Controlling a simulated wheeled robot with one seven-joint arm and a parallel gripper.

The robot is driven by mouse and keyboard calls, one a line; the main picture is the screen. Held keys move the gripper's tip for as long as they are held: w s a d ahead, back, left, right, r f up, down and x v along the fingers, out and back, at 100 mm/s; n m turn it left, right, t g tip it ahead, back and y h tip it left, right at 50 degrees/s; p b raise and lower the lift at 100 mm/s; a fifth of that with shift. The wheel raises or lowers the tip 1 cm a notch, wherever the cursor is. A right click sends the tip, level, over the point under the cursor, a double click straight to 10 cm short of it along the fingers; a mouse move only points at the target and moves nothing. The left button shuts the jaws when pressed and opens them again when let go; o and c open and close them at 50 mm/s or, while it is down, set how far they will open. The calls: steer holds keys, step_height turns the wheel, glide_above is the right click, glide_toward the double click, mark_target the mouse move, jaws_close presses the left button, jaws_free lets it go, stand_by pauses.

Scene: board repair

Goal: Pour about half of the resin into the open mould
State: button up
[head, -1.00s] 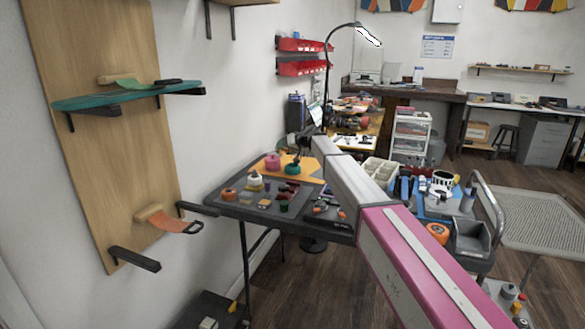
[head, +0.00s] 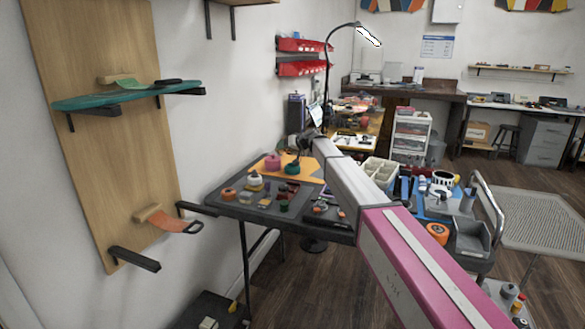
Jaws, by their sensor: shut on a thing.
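My gripper (head: 301,158) is small and dark at the far end of my arm, above the back of the dark table. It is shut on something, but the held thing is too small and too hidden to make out. A pink round container (head: 272,162) and a green round one (head: 292,168) stand on an orange sheet (head: 316,160) just below and left of my gripper. I cannot tell which thing holds the resin. The open mould cannot be picked out among the small pieces on the table.
The dark table (head: 300,226) holds several small pots and coloured blocks at its front left. An orange-brown pot (head: 228,194) stands near the left edge. A blue-topped cart (head: 440,211) stands to the right. Wall boards with brackets are on the left.

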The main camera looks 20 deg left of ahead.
steer(key=shift+w+a+f+y, duration=0.1)
steer(key=shift+w+f+y, duration=0.1)
steer(key=shift+y, duration=0.1)
stand_by(0.4)
steer(key=shift+w+f+t+y, duration=0.1)
steer(key=shift+f+t+y, duration=0.1)
steer(key=shift+t+y, duration=0.1)
stand_by(0.8)
steer(key=shift+r, duration=0.1)
steer(key=shift+a+r+h, duration=0.2)
steer(key=shift+r+h, duration=0.3)
steer(key=shift+h, duration=0.2)
steer(key=shift+w+a+f+g+h, duration=0.1)
steer(key=shift+f+g+h, duration=0.1)
steer(key=shift+g+h, duration=0.35)
steer(key=shift+f+h, duration=0.1)
steer(key=shift+h, duration=0.25)
